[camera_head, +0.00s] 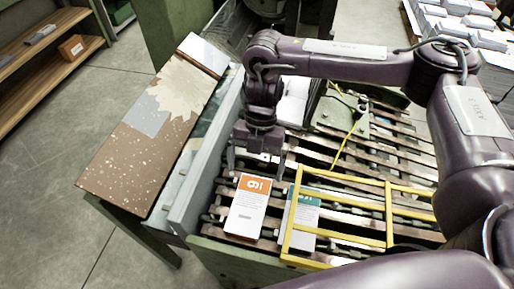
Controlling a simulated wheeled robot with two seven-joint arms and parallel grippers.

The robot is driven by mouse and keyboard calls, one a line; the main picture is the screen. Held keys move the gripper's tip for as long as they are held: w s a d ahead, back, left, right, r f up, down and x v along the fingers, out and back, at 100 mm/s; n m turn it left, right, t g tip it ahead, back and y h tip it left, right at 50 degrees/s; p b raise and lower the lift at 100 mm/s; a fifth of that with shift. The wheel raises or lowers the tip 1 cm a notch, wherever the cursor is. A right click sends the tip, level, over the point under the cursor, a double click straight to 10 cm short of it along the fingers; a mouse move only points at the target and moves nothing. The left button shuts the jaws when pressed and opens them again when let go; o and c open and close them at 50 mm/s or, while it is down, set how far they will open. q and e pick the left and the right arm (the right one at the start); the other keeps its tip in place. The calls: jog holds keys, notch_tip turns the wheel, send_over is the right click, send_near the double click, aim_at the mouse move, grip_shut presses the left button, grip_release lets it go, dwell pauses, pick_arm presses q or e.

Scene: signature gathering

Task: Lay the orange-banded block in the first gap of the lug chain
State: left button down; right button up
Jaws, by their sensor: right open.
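The orange-banded block (245,213) is white with an orange end marked with a figure. It lies flat on the slats of the lug chain (350,165), at the near left end beside the grey side rail. My right gripper (257,168) points down at the block's orange far end. Its fingers are open and apart, one toward each side of that end, and the block is not gripped. A teal-banded block (302,217) lies on the chain just to the right, partly behind a yellow frame. My left gripper is not in view.
A yellow guard frame (388,215) stands over the near right part of the chain. A grey rail (198,170) and a brown speckled board (140,135) lie to the left. Paper stacks (462,25) stand far right; a wooden shelf (45,65) is far left.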

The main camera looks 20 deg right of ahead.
jog(key=v, duration=0.4)
jog(key=shift+r, duration=0.2)
jog(key=shift+f, duration=0.1)
